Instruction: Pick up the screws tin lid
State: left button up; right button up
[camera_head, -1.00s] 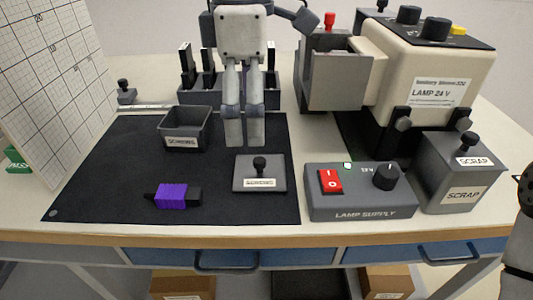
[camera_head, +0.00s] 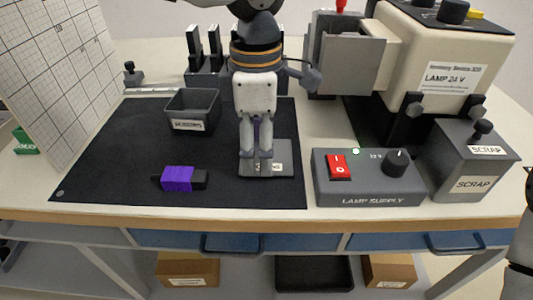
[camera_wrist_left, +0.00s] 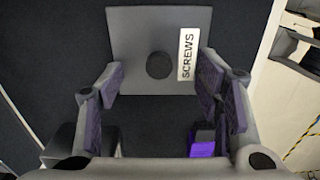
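The screws tin lid (camera_head: 284,159) is a grey square plate flat on the black mat, partly hidden by my left gripper in the head view. In the left wrist view, the lid (camera_wrist_left: 130,30) shows a round dark knob (camera_wrist_left: 160,65) and a SCREWS label. My left gripper (camera_head: 257,154) points down over the lid, and its fingers also show in the left wrist view (camera_wrist_left: 161,78). They are open, one on each side of the knob in that view, with nothing held. Whether they touch the lid is unclear. My right gripper is out of view.
An open grey tin (camera_head: 193,110) stands on the mat (camera_head: 110,150) behind and left of the lid. A purple and black object (camera_head: 179,179) lies to the front left. The lamp supply box (camera_head: 368,178) stands close on the right, and a scrap tin (camera_head: 474,160) beyond it.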

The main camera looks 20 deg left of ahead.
pick_arm(q)
jog(key=shift+s, duration=0.1)
jog(key=c, duration=0.9)
jog(key=shift+f, duration=0.2)
grip_shut()
